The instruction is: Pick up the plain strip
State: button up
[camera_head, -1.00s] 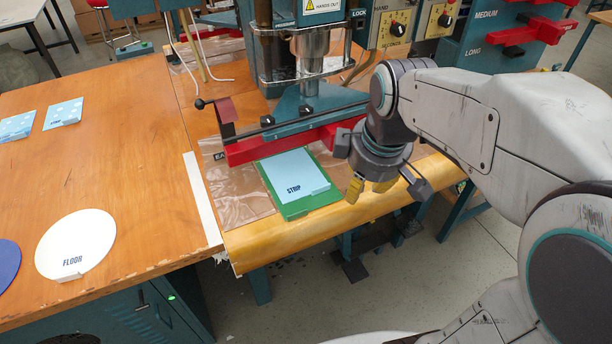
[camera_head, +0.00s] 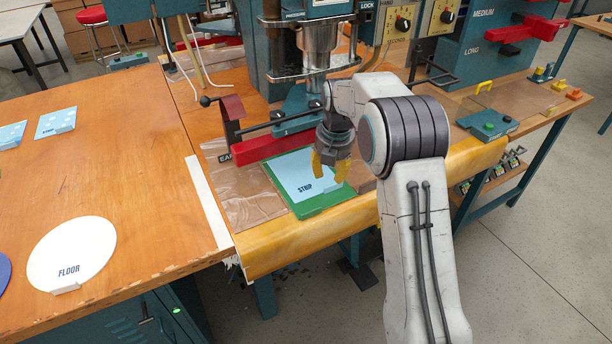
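The plain strip (camera_head: 295,177) is a light blue sheet marked STRIP. It lies flat on a green plate (camera_head: 318,204) at the front of the press. My gripper (camera_head: 329,170) is over the strip's right side, its yellow fingers pointing down with a gap between them. It is open, and I see nothing held. The fingers hide part of the strip's right edge and tab. I cannot tell whether the fingertips touch the strip.
A red bar (camera_head: 275,143) and the press stand just behind the strip. Clear film (camera_head: 235,190) lies to its left. On the left table are a dotted strip (camera_head: 56,122) and a white FLOOR disc (camera_head: 72,252). A green-buttoned control box (camera_head: 487,122) is at right.

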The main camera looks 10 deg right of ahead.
aim_at(328, 186)
jog(key=shift+w+f+p, duration=0.15)
jog(key=shift+w+f, duration=0.05)
jog(key=shift+f, duration=1.4)
jog(key=shift+w+f+p, duration=0.15)
jog(key=shift+w+f, duration=0.05)
jog(key=shift+f, duration=1.4)
grip_shut()
